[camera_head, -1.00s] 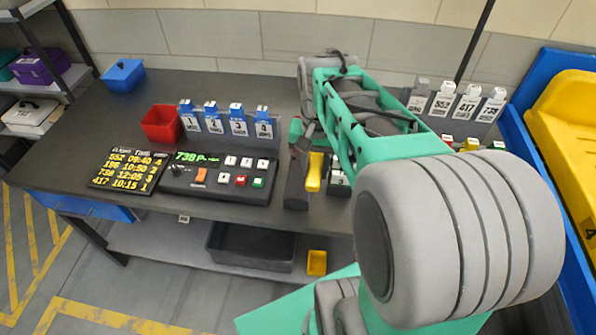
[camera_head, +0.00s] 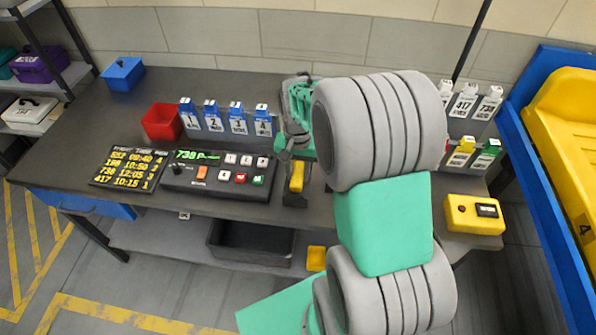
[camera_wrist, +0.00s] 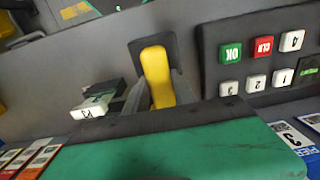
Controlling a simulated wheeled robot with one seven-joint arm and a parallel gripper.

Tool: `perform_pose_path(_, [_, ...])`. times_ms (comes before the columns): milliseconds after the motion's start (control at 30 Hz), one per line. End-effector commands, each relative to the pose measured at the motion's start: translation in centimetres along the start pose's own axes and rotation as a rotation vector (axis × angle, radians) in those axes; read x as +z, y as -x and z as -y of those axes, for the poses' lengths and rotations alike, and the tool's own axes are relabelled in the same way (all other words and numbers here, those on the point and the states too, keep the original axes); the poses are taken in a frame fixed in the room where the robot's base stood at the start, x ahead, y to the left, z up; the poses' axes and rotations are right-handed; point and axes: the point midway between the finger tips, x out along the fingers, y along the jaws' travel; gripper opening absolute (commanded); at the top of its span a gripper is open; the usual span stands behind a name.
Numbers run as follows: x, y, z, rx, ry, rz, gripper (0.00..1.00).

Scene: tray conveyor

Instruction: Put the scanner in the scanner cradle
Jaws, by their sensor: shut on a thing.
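The yellow scanner (camera_head: 297,177) is held by my gripper (camera_head: 297,157), which points down at the counter between the keypad console and my arm. In the wrist view the scanner (camera_wrist: 157,78) lies between the two grey fingers of my gripper (camera_wrist: 160,98). The dark scanner cradle (camera_head: 295,201) is at the counter's front edge, under the scanner's near end. In the wrist view the dark cradle (camera_wrist: 138,47) shows around the scanner's far end. Whether the scanner rests in the cradle or hangs just above it, I cannot tell.
The keypad console (camera_head: 215,185) stands close on the left, with a row of blue numbered tags (camera_head: 212,118) behind it. A red bin (camera_head: 162,122) stands further left. A yellow box (camera_head: 474,214) is at the right front. My arm hides the middle right counter.

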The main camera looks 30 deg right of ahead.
Motion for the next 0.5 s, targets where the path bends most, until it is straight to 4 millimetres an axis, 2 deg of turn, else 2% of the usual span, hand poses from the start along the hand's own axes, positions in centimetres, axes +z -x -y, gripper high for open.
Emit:
perform_pose_path(133, [-0.01,-0.43,0.0,0.0,0.0,0.0,0.0])
perform_pose_path(167, [0.02,-0.33,-0.01,0.0,0.0,0.001,0.33])
perform_pose_path(400, [0.02,-0.29,-0.01,0.0,0.0,0.001,0.52])
perform_pose_path(500, [0.02,-0.28,-0.01,0.0,0.0,0.001,0.52])
